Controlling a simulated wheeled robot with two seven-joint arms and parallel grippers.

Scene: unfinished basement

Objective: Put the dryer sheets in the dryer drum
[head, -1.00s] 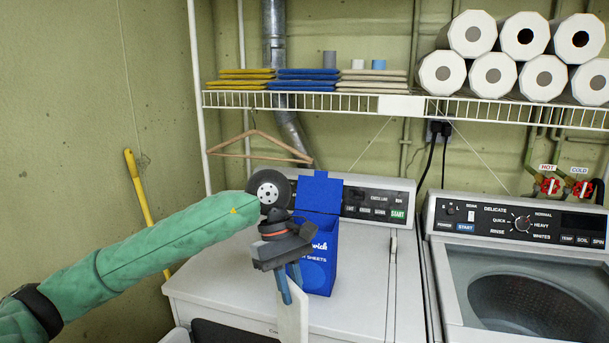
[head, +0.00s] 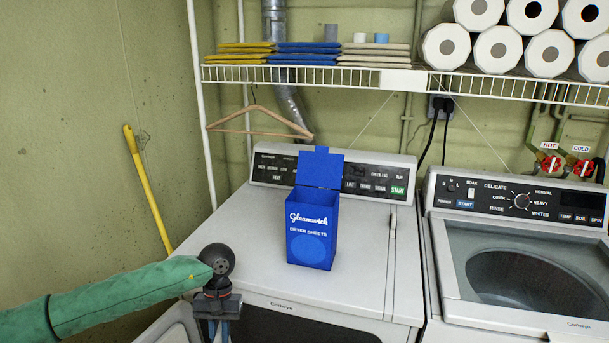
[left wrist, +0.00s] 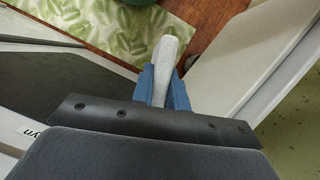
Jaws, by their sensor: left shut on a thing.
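The blue dryer sheets box (head: 312,235) stands upright on top of the white dryer (head: 262,235), its lid tipped open at the back. My left gripper (head: 219,332) is low at the dryer's front left edge, pointing down, with its fingertips cut off by the frame. In the left wrist view the blue fingers (left wrist: 164,88) are shut on a white dryer sheet (left wrist: 166,62), whose end sticks out beyond them. The dryer door (head: 172,326) seems to stand open at the front left. The drum's inside is not clearly visible. My right gripper is not in view.
A washer (head: 520,265) with a see-through lid stands to the right. A wire shelf (head: 400,80) with folded cloths and paper rolls hangs above. A wooden hanger (head: 258,125) and a yellow pole (head: 147,190) are at the left. A green leaf-patterned mat (left wrist: 105,28) lies on the floor.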

